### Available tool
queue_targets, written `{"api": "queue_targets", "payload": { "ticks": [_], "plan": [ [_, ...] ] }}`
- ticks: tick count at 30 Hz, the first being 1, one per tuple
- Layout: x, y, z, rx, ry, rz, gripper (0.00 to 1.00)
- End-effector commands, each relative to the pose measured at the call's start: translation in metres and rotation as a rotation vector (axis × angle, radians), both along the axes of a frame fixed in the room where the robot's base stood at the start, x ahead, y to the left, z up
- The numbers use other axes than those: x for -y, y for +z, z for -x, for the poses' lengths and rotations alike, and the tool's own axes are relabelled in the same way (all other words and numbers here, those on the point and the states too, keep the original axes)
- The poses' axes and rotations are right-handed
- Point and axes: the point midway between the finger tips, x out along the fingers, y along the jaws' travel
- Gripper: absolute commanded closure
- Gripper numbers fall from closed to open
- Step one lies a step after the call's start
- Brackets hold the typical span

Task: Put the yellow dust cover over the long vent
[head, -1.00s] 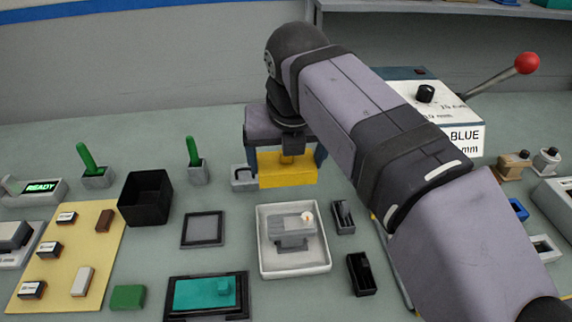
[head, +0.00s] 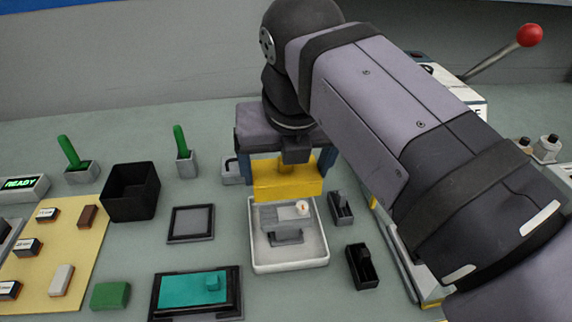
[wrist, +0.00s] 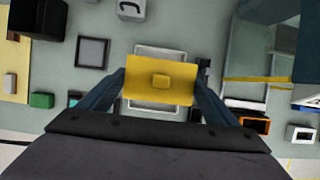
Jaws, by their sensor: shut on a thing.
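The yellow dust cover (head: 287,182) is a block with a small raised knob on top. My gripper (head: 285,172) is shut on it by two opposite sides, and the hold also shows in the wrist view, where the cover (wrist: 175,92) sits between my fingers (wrist: 160,86). In the head view the cover is at the back edge of a white tray (head: 289,265), apparently above it. A grey stepped part (head: 286,232) with a small pale round spot lies in the tray. In the wrist view the cover hides the tray's middle. I cannot tell surely which part is the long vent.
A dark square frame (head: 191,224) lies left of the tray. Two narrow black holders (head: 341,208) (head: 362,267) stand close on its right. A black open box (head: 130,190) is farther left. A teal block in a black tray (head: 197,293) lies in front. My arm covers the right side.

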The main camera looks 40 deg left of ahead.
Motion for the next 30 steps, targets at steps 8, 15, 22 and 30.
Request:
{"api": "queue_targets", "payload": {
  "ticks": [8, 15, 22, 30],
  "plan": [
    [0.0, -0.014, 0.0, 0.0, -0.001, -0.001, 0.38],
    [0.0, -0.034, 0.0, 0.0, -0.001, -0.001, 0.38],
    [0.0, -0.049, 0.0, 0.001, -0.001, -0.002, 0.38],
    [0.0, -0.057, 0.0, 0.001, 0.0, -0.001, 0.38]
  ]
}}
